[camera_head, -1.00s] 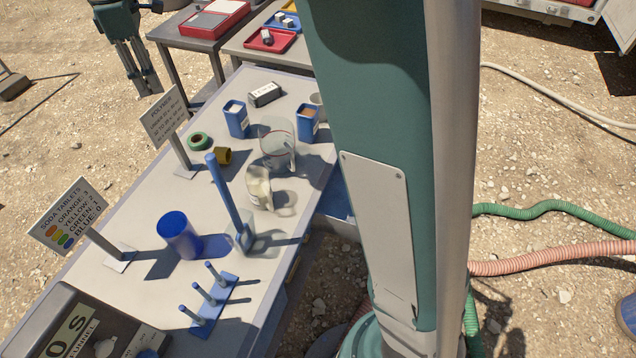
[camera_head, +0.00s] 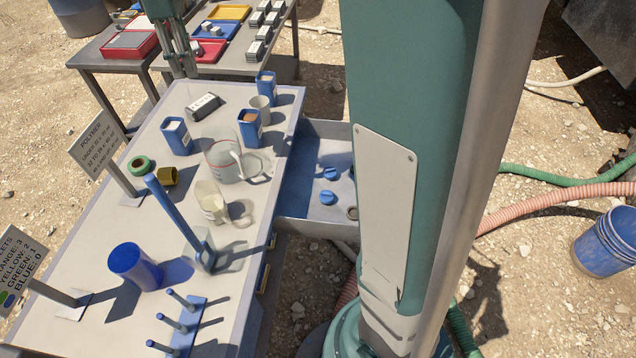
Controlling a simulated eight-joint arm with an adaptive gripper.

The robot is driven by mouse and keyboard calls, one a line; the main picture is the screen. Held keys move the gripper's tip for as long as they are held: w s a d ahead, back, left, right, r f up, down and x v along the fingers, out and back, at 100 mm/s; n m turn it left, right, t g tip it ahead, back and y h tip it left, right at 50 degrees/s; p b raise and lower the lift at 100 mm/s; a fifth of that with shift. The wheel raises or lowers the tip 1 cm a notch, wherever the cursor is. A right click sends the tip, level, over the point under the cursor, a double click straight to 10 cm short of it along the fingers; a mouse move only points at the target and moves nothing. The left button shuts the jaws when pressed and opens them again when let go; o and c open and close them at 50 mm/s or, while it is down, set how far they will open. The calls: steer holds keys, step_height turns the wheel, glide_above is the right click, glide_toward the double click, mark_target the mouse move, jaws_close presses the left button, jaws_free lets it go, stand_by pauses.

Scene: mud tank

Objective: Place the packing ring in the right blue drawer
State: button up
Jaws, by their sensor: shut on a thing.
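My gripper (camera_head: 184,62) hangs at the top left, beyond the far end of the bench. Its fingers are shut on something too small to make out. A green ring (camera_head: 140,165) lies on the bench beside a brass-coloured ring (camera_head: 167,176); I cannot tell which thing is the packing ring. An open, drawer-like tray (camera_head: 318,133) with a blue inner side juts out from the bench's right side and holds blue caps. My column hides its right part. Brass-coloured handles (camera_head: 263,278) show on the bench side nearer me.
The bench (camera_head: 95,240) carries a clear jug (camera_head: 224,160), a cream jug (camera_head: 211,202), a blue cylinder (camera_head: 134,266), a tall blue post (camera_head: 172,210), a peg rack (camera_head: 184,325) and several blue containers. Side tables with trays (camera_head: 128,42) stand behind. Hoses lie at right.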

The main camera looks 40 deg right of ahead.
steer(key=s+d+m, duration=0.3)
steer(key=s+d, duration=0.2)
steer(key=d, duration=0.9)
steer(key=m+b, duration=0.3)
steer(key=m, duration=0.4)
glide_above(357, 192)
step_height(357, 192, down, 44)
steer(key=shift+f, duration=0.6)
steer(key=shift+f+b, duration=0.8)
steer(key=shift+f, duration=2.1)
steer(key=shift+f, duration=0.1)
steer(key=shift+f+b, duration=0.55)
steer(key=shift+f, duration=1.45)
